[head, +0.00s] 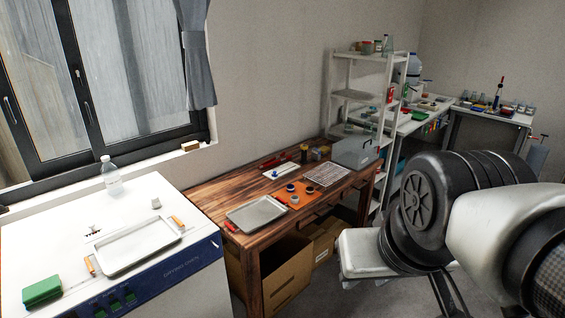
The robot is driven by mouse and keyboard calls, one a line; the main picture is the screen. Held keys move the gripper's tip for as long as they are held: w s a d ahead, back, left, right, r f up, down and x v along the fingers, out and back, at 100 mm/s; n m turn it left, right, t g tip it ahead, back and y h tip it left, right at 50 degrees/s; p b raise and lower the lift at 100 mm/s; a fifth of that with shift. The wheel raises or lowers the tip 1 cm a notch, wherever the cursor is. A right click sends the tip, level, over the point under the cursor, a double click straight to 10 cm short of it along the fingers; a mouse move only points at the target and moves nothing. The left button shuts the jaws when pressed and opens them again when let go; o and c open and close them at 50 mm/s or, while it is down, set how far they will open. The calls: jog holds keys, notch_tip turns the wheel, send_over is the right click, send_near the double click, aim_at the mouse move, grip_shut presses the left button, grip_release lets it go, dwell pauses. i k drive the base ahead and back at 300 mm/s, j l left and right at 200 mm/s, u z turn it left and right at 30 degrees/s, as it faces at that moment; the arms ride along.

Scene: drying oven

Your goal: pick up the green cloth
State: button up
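A green, block-shaped item that looks like the folded green cloth (42,290) lies at the front left of the white top of the drying oven (190,258). Its surface detail is too small to tell the material for certain. Nothing touches it from above. My arm shows large at the right side of the head view, far from the green item.
The wooden table (228,197) to the right holds a metal tray (257,214) and a grey box (356,152). Cardboard boxes (287,277) stand underneath.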

aim_at(40, 292)
jog(key=u, duration=1.95)
jog(key=i+j+z, duration=0.45)
jog(key=i+j, duration=0.35)
jog(key=i+j+z, duration=0.5)
jog(key=i+j, duration=0.15)
jog(key=j, duration=0.35)
